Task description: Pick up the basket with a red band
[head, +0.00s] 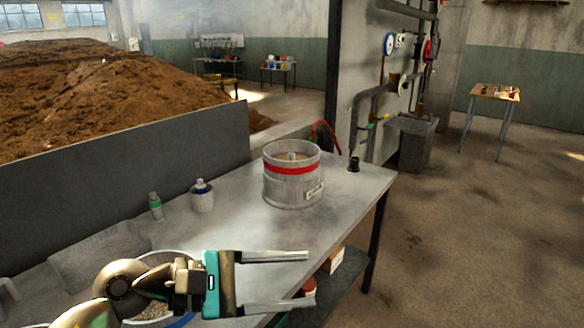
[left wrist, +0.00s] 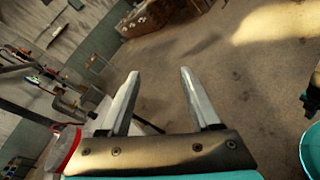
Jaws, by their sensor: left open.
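The basket with a red band (head: 291,192) stands upright on the grey metal table, near its far right end. It is a pale round tub with a red stripe below the rim and a small label low on its side. My left gripper (head: 311,279) is open and empty, in front of the basket and apart from it, with its fingers pointing right. In the left wrist view, my left gripper (left wrist: 160,73) has nothing between its fingers. Part of a red-banded round thing, likely the basket (left wrist: 62,150), shows at the lower left there.
The table (head: 235,225) also holds a green-labelled bottle (head: 155,206) and a small pot (head: 202,197). Another round container (head: 165,258) is partly hidden by my left arm. A black fitting (head: 354,165) stands right of the basket. A grey panel (head: 130,180) borders the table's back.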

